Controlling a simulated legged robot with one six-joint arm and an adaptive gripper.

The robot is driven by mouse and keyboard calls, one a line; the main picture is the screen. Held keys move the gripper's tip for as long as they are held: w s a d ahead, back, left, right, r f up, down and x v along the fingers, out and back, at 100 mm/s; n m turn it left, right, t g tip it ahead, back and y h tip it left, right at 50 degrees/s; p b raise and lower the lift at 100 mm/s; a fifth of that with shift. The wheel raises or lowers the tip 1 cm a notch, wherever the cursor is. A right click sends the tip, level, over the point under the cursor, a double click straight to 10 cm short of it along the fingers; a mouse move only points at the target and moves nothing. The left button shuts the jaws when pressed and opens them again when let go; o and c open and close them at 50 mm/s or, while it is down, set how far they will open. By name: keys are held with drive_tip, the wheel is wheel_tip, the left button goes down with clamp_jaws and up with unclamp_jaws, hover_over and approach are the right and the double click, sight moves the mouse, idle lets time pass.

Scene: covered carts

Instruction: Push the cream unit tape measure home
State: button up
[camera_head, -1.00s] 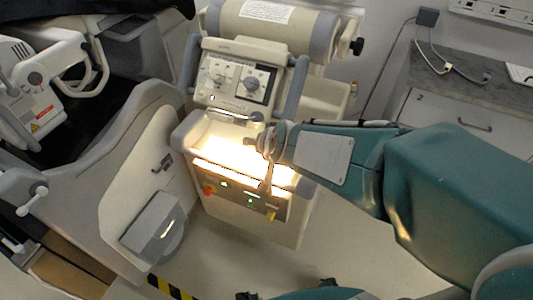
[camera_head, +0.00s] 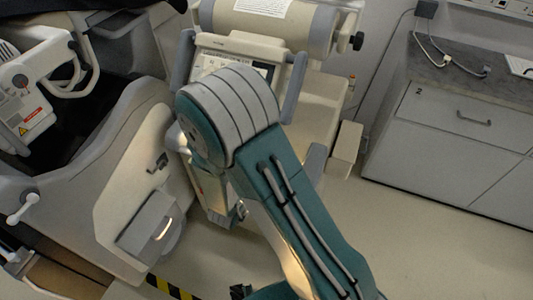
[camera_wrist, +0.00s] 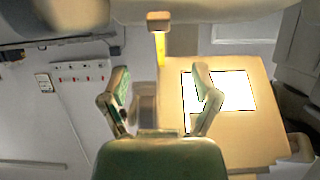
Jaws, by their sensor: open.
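The cream unit (camera_head: 208,195) stands in the middle of the head view, largely hidden behind my bent arm. In the wrist view a cream box-like body with a bright lit patch, seemingly part of this unit (camera_wrist: 240,125), fills the right of centre. A narrow yellow strip with an orange-brown end piece, likely the tape measure (camera_wrist: 160,45), shows at the upper middle. My gripper (camera_wrist: 160,78) is open, its two green-grey fingers apart. The strip appears in the gap between the fingertips, beyond them; I cannot tell any contact. The head view does not clearly show the gripper or the tape.
A grey-topped cabinet (camera_head: 450,110) stands at the right. A white machine with a curved side panel (camera_head: 140,195) stands at the left. Black-yellow floor tape (camera_head: 170,289) lies at the bottom. The floor between unit and cabinet looks clear. A wall panel with sockets (camera_wrist: 80,70) shows in the wrist view.

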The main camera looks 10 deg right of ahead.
drive_tip(key=x, duration=1)
drive_tip(key=shift+w+d, duration=0.25)
drive_tip(key=shift+w, duration=0.05)
clamp_jaws()
